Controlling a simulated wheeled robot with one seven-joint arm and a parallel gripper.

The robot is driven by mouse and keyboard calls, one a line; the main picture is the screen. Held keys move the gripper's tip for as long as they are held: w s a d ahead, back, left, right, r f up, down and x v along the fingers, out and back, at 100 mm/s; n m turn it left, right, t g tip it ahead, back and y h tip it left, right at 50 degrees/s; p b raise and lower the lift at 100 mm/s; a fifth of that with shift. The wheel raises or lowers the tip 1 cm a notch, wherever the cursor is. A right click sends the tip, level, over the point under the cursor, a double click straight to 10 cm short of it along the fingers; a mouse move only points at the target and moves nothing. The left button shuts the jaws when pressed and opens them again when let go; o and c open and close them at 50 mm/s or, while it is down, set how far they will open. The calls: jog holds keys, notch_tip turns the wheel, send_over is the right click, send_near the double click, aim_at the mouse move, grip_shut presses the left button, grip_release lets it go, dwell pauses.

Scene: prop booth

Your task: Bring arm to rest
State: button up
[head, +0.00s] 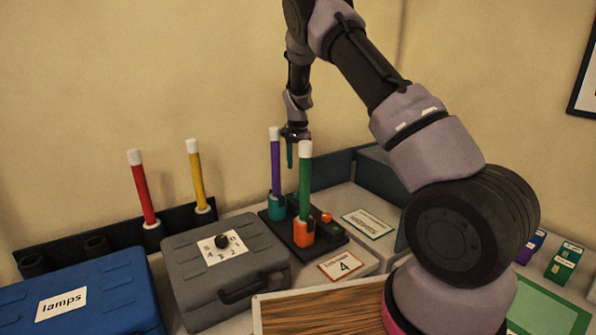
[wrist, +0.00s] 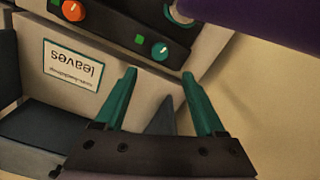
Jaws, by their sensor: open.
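My arm arches from the right over the counter, and its gripper (head: 291,155) points down at the back, close to a purple stick (head: 275,165) and a green stick (head: 305,185). In the wrist view the two teal fingers of my gripper (wrist: 160,76) stand apart with nothing between them. The purple stick stands in a teal holder (head: 277,207) and the green one in an orange holder (head: 304,232), both on a dark panel (head: 331,238). A large purple shape crosses the wrist view's top right corner. In the head view I cannot tell whether the gripper touches either stick.
A red stick (head: 143,187) and a yellow stick (head: 196,175) stand in a dark rack. A grey case (head: 190,268) and a blue case (head: 110,295) stand before it. A "leaves" card (wrist: 73,64) lies beside the panel. A wooden board (head: 320,310) lies in front.

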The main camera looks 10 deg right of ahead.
jog(key=shift+r, duration=0.1)
jog(key=s+d+r+n+t+y, duration=0.1)
jog(key=s+d+r, duration=0.1)
jog(key=s+r, duration=0.5)
jog(key=s+d+r+t+y, duration=0.1)
jog(key=s+r, duration=0.3)
jog(key=r, duration=0.6)
jog(key=s+d+r+n+t+y, duration=0.1)
jog(key=s+d+r, duration=0.1)
jog(key=s+r, duration=0.5)
jog(key=s+r+n+t, duration=0.1)
jog(key=s+r+t, duration=0.1)
jog(key=s, duration=0.8)
jog(key=s+d+r+n+t+h, duration=0.1)
jog(key=s+r, duration=0.4)
jog(key=s, duration=0.6)
jog(key=shift+s+d+r+n+t, duration=0.2)
jog(key=shift+r+n+t, duration=0.1)
jog(key=shift+n+t, duration=0.25)
